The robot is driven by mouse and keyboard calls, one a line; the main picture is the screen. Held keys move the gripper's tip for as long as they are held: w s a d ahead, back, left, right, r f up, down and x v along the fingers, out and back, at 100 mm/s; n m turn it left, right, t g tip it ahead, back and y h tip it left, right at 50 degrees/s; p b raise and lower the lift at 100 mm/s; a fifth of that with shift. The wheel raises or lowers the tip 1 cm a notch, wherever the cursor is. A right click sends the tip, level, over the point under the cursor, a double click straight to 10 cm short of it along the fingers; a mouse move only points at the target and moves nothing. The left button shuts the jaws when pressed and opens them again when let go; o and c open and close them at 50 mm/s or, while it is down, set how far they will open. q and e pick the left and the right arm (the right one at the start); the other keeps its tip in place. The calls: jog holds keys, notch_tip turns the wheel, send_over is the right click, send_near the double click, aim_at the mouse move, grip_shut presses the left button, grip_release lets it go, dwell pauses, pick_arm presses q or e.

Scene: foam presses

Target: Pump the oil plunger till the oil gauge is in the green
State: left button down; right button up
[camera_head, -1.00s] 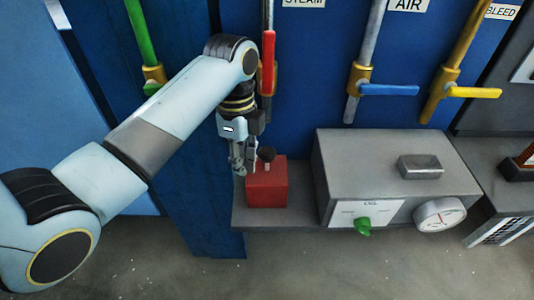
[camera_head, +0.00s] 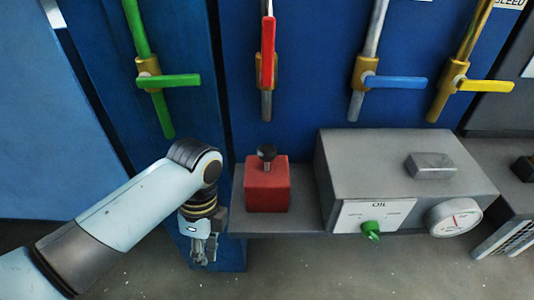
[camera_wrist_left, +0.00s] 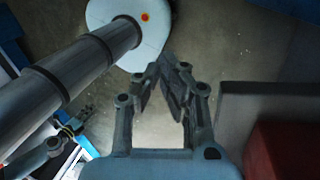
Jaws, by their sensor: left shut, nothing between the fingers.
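The oil plunger, a black knob on a short stem (camera_head: 267,152), stands on top of a red block (camera_head: 267,186) on a grey ledge. The oil gauge (camera_head: 454,217) is a round white dial on the front of a grey box labelled OIL; its needle reading is too small to tell. My left gripper (camera_head: 204,256) hangs left of the ledge, below and apart from the knob. In the left wrist view it is shut and empty (camera_wrist_left: 168,75), with the red block (camera_wrist_left: 285,150) at the lower right. A possible part of my right gripper (camera_wrist_left: 76,122) shows small at the lower left.
Green (camera_head: 170,80), red (camera_head: 267,50), blue (camera_head: 395,82) and yellow (camera_head: 485,86) valve handles are on pipes above. The space directly above the plunger is clear.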

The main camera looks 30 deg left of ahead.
pick_arm(q)
jog(key=s+f+n+b, duration=0.1)
jog(key=s+f+b, duration=0.1)
jog(key=s+f, duration=0.3)
jog(key=shift+s+a+f+n, duration=0.15)
jog(key=shift+s+a+n, duration=0.1)
jog(key=shift+n, duration=0.15)
dwell(1.2)
jog(key=m+t+p, duration=0.3)
jog(key=m+p, duration=0.1)
jog(key=p, duration=0.7)
send_near(264, 148)
jog(key=shift+a+h, duration=0.2)
jog(key=shift+h, duration=0.1)
jog(key=shift+d+f, duration=0.2)
jog(key=shift+f, duration=1.5)
jog(key=shift+d+f, duration=0.15)
jog(key=shift+f, duration=1.6)
